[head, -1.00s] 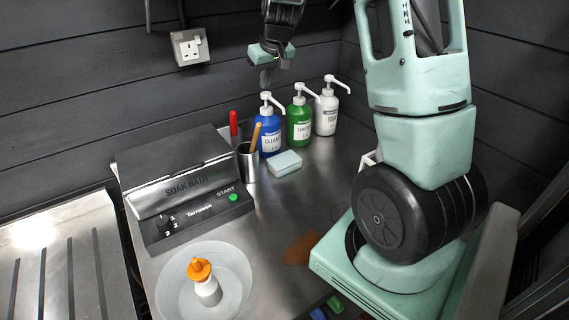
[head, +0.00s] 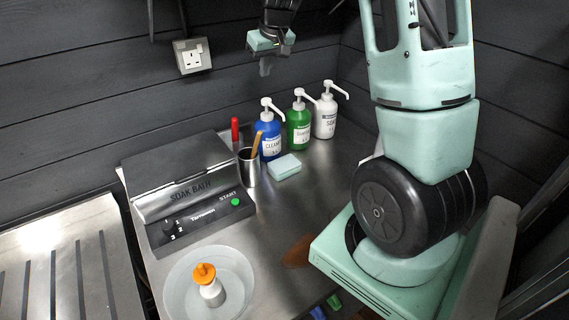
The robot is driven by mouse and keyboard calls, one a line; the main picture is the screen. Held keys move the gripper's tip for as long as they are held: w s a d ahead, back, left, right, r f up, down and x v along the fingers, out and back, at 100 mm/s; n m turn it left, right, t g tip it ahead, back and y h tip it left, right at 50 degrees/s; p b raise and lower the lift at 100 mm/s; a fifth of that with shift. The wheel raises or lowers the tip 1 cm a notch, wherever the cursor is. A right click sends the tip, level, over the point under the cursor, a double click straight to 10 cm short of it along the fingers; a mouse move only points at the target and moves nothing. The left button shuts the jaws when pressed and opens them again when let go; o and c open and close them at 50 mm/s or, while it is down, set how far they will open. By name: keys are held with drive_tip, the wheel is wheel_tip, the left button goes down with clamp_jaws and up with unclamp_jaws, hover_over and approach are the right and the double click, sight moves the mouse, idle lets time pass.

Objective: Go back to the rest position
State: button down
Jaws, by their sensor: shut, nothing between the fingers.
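My gripper (head: 265,67) hangs in the air at the top middle of the head view, above and behind the blue pump bottle (head: 270,143) in the picture. Its fingers point down and are together, with nothing between them. The gripper is apart from the bottles and the counter. The upper part of the wrist is cut off by the top edge of the view.
Green (head: 299,130) and white (head: 325,116) pump bottles stand beside the blue one. A steel cup (head: 249,169), a light blue sponge (head: 285,167) and a soak bath (head: 180,178) are on the counter. A bowl (head: 177,297) holds an orange-topped white bottle (head: 209,287). A socket (head: 192,56) is on the wall.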

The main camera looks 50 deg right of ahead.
drive_tip(key=shift+r, duration=0.3)
idle(0.4)
drive_tip(key=s+a+f+n+g+y+b, duration=0.1)
drive_tip(key=s+a+f+n, duration=0.3)
drive_tip(key=a, duration=1.1)
drive_tip(key=s+a+r+n+g+y+b, duration=0.15)
drive_tip(key=s+a, duration=0.45)
drive_tip(key=a, duration=0.9)
drive_tip(key=s+a+f+n, duration=0.1)
drive_tip(key=s+a, duration=0.2)
drive_tip(key=s, duration=0.4)
drive_tip(key=s+a+f+n+g, duration=0.1)
drive_tip(key=s+a+f+n, duration=0.1)
drive_tip(key=s, duration=0.5)
drive_tip(key=s+a+f+n+g+b, duration=0.1)
drive_tip(key=s+a+f+n, duration=0.1)
drive_tip(key=s+a, duration=0.3)
drive_tip(key=shift+s+h, duration=0.35)
drive_tip(key=shift+s, duration=0.6)
